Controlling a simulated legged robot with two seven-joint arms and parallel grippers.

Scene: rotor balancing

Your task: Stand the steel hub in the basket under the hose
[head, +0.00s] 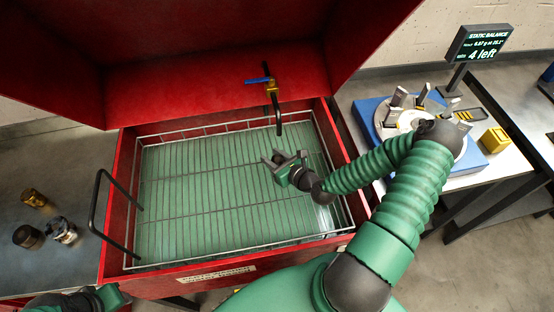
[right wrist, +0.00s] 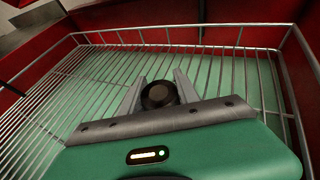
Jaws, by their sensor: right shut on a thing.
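My right gripper (head: 284,158) is over the wire basket (head: 190,209), right of its middle and in front of the hose. In the right wrist view its fingers (right wrist: 158,92) are shut on a dark round part (right wrist: 159,95) with a central recess. Its colour does not show clearly whether it is steel; the head view mostly hides it. The hose (head: 279,122) hangs from a brass fitting with a blue lever (head: 257,80) at the basket's back. A shiny metal part (head: 62,230) stands on the left table. My left gripper's fingers are not visible.
The basket sits inside a red washer tub (head: 118,205) with a raised lid (head: 215,85). A black handle (head: 98,200) rises at left. A brass part (head: 33,198) and dark part (head: 27,237) stand on the left table. The basket's left and middle are clear.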

